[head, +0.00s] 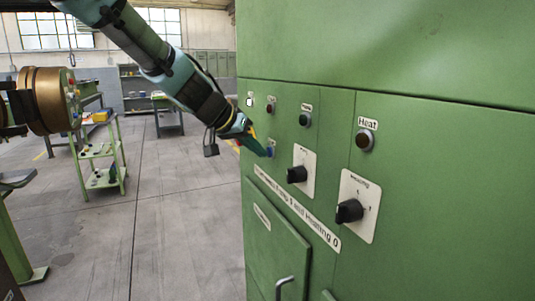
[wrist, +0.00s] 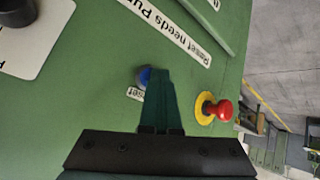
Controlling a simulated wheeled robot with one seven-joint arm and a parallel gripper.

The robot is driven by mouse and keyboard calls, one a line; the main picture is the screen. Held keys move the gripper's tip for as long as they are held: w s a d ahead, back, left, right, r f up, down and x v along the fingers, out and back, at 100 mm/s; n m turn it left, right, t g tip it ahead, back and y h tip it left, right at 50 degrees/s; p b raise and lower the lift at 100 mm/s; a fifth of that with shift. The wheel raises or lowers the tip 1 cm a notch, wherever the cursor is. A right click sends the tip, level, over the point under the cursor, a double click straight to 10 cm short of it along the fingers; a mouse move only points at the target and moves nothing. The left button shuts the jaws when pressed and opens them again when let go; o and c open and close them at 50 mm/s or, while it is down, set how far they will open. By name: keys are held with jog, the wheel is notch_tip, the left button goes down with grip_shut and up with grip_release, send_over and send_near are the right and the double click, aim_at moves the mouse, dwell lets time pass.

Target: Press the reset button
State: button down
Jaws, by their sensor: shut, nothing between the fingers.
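The blue reset button (wrist: 145,76) sits on the green panel, with a white label reading "Reset" (wrist: 133,93) beside it. In the head view the button (head: 270,151) shows at the left part of the panel front, right at my fingertips. My gripper (head: 264,152) is shut and empty, with its dark green fingers pointing at the panel. In the wrist view the fingertips (wrist: 161,73) overlap the right side of the button and hide part of it. I cannot tell whether they touch it.
A red mushroom button (wrist: 222,110) on a yellow disc is close to the right of my fingers in the wrist view. Black rotary knobs (head: 297,174) (head: 349,211) stick out of the green cabinet (head: 430,150). A green cart (head: 100,150) stands at left; the floor between is open.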

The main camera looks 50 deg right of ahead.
jog(key=shift+w+a+b, duration=0.25)
jog(key=shift+a+b, duration=0.4)
jog(key=shift+w+a+b, duration=0.3)
jog(key=shift+a+b, duration=0.35)
jog(key=shift+a, duration=0.15)
jog(key=shift+w+a+b, duration=0.3)
jog(key=shift+a+b, duration=0.3)
jog(key=shift+a, duration=0.15)
jog(key=shift+w+a+b, duration=0.3)
jog(key=shift+a+b, duration=0.35)
jog(key=shift+a, duration=0.15)
